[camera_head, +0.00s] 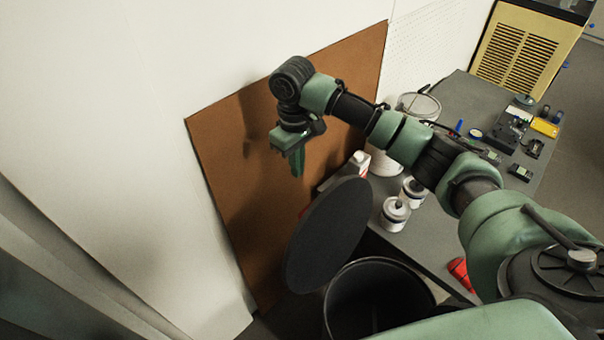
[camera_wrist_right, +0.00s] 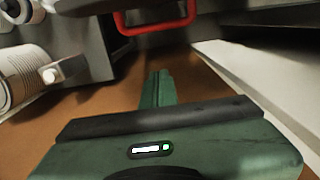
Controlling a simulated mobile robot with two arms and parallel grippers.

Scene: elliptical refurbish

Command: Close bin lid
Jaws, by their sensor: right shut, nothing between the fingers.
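The bin (camera_head: 378,297) is a round black bin on the floor at the bottom of the head view, its mouth open. Its dark round lid (camera_head: 328,235) stands raised and tilted at the bin's far left rim. My right gripper (camera_head: 297,163) is shut and empty. It hangs above and behind the lid, in front of the brown board, apart from the lid. In the right wrist view the closed green fingers (camera_wrist_right: 157,88) point forward at the middle. My left gripper is not in view.
A grey table (camera_head: 433,238) stands right of the bin, with white cans (camera_head: 395,214), a bucket (camera_head: 418,105) and small tools. A brown board (camera_head: 235,140) leans on the white wall behind. A red handle-like loop (camera_wrist_right: 155,25) shows in the wrist view.

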